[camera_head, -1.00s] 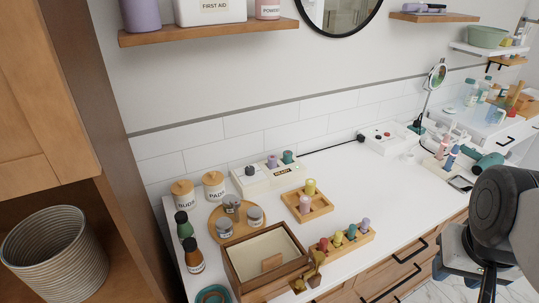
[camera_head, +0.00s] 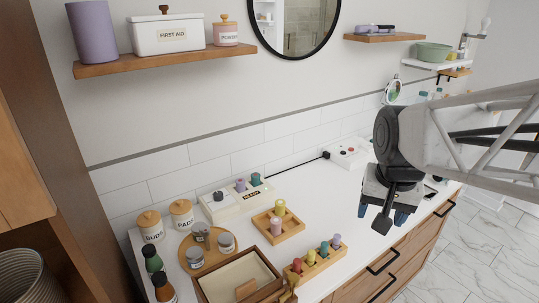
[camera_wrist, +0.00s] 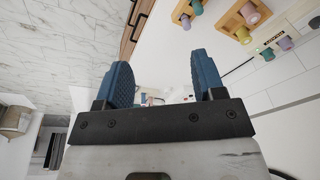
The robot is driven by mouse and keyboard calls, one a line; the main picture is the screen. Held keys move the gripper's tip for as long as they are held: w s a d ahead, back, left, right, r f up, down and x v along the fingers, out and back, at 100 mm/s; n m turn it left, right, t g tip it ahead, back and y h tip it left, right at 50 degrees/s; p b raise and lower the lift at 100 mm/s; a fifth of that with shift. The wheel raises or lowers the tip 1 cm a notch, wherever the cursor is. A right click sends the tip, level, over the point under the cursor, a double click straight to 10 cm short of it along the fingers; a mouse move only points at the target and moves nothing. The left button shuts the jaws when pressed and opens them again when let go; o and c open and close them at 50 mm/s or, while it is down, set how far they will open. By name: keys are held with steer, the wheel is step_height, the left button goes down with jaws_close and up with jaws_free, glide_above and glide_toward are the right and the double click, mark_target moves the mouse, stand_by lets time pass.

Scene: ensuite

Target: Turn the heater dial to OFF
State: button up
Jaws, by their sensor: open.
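A white box (camera_head: 243,201) with a "READY" label stands against the tiled wall on the counter. A black dial (camera_head: 218,196) is at its left end, and purple and teal cylinders stand at its right. The dial's pointing direction is too small to read. The box also shows at the upper right of the wrist view (camera_wrist: 289,37). A second white box (camera_head: 347,152) with small red and dark parts stands farther right. My gripper (camera_head: 382,214) is open and empty above the counter's front right, well away from the dial. Its blue fingers are apart in the wrist view (camera_wrist: 163,80).
A wooden tray (camera_head: 277,229) with yellow and pink cylinders and a wooden rack (camera_head: 315,262) of coloured pegs lie in front of the labelled box. Jars on a round board (camera_head: 208,255), bottles and an open wooden box (camera_head: 240,278) crowd the left.

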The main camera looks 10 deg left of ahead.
steer(key=w+a+m, duration=0.1)
steer(key=w+a, duration=0.9)
steer(key=w, duration=0.2)
steer(key=m+g, duration=0.2)
steer(key=m, duration=0.2)
glide_above(218, 194)
step_height(218, 194, down, 16)
steer(key=shift+w+a+r, duration=0.1)
steer(key=shift+w+r, duration=0.05)
steer(key=shift+r, duration=0.1)
steer(key=shift+f, duration=0.15)
steer(key=shift+f, duration=3.75)
steer(key=shift+c, duration=0.3)
